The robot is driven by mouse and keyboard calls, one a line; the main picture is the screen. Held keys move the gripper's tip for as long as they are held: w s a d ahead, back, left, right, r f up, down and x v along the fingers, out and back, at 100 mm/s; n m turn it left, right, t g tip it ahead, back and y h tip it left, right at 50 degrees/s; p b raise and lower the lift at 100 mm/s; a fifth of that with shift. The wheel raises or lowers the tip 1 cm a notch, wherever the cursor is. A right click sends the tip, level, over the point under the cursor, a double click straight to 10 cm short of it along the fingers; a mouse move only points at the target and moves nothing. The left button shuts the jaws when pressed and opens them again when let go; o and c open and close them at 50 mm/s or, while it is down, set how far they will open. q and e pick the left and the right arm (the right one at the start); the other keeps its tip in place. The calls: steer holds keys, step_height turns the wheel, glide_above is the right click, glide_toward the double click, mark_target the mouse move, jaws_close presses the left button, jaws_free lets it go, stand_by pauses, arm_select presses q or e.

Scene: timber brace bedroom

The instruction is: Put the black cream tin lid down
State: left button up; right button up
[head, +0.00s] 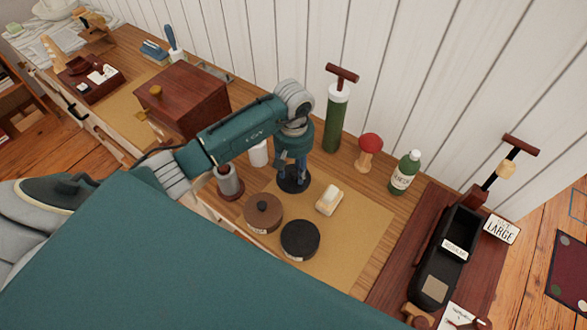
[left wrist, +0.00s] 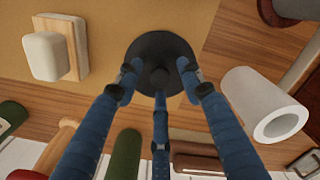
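The black cream tin lid (head: 293,182) is a round black disc with a small centre knob. It lies level by the tan mat's back edge; in the left wrist view the lid (left wrist: 160,48) overlaps that edge. My left gripper (head: 292,166) is directly over it, pointing down. In the left wrist view its three blue fingers (left wrist: 158,76) stand spread around the knob, with visible gaps at the sides. Whether the lid's underside touches the surface is hidden. A black round tin (head: 300,239) without a knob stands nearer on the mat. My right gripper is not in view.
A brown knobbed tin (head: 263,212), a brush or soap block (head: 329,200) and a white cylinder (head: 258,153) stand close by. Behind are a green cylinder (head: 335,120), a red-topped stand (head: 367,152) and a green bottle (head: 404,173). The mat's right part (head: 360,225) is clear.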

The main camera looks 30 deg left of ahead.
mark_target(294, 172)
arm_select(q)
steer(key=shift+r, duration=0.15)
steer(key=shift+w+r, duration=0.1)
steer(key=shift+r, duration=0.15)
step_height(294, 172, up, 12)
steer(key=b, duration=0.3)
steer(key=shift+f+b, duration=0.25)
steer(key=shift+b, duration=0.1)
steer(key=shift+f, duration=0.1)
